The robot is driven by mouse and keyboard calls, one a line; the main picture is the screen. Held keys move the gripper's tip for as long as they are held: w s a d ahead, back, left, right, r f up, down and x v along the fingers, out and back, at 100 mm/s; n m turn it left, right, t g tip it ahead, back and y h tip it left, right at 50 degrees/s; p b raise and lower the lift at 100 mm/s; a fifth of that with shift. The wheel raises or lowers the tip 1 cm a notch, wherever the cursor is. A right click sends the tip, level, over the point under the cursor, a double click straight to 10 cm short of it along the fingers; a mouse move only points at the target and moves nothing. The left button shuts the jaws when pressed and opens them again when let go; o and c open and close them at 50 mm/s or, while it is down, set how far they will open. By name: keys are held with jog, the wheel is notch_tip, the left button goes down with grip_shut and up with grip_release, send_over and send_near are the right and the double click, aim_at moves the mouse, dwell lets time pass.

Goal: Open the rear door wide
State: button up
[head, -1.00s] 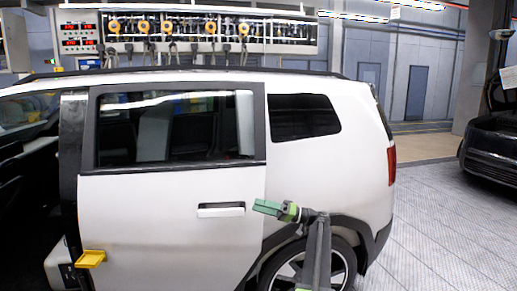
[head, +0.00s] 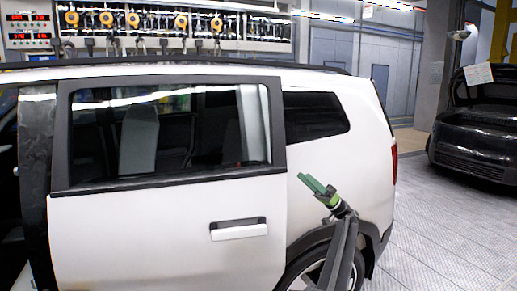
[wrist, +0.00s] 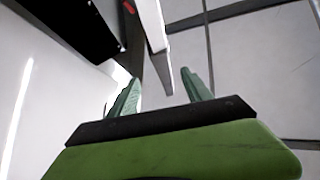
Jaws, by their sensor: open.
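The white rear door (head: 160,235) fills the left and middle of the head view, with a dark-framed window. Its handle (head: 238,230) is a white bar under a dark recess near the right edge. The door's right edge stands just in front of the rear side window's left end, so the door seems slightly off the body. My gripper (head: 311,183) has green fingers and is right of that edge, before the rear quarter panel. In the wrist view its fingertips (wrist: 160,88) are apart, with nothing clearly held. A narrow white-and-dark edge (wrist: 152,25) shows beyond them; I cannot tell which part it is.
The rear wheel (head: 320,272) is low behind my arm. A dark car (head: 475,140) stands at the far right. A tool wall with yellow reels (head: 181,21) is behind the white car. The floor (head: 440,235) at the right is clear.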

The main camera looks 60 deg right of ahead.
aim_at(270, 143)
jog(key=shift+s+d+r, duration=0.15)
jog(key=shift+s, duration=0.05)
jog(key=p+x, duration=1.1)
jog(key=x, duration=0.5)
jog(key=shift+w+r+p, duration=0.2)
jog(key=shift+r+p, duration=0.1)
jog(key=shift+r, duration=0.05)
jog(key=shift+w+a+r, duration=0.1)
jog(key=shift+w+a, duration=0.1)
jog(key=shift+w, duration=0.05)
jog(key=shift+c, duration=0.5)
grip_shut()
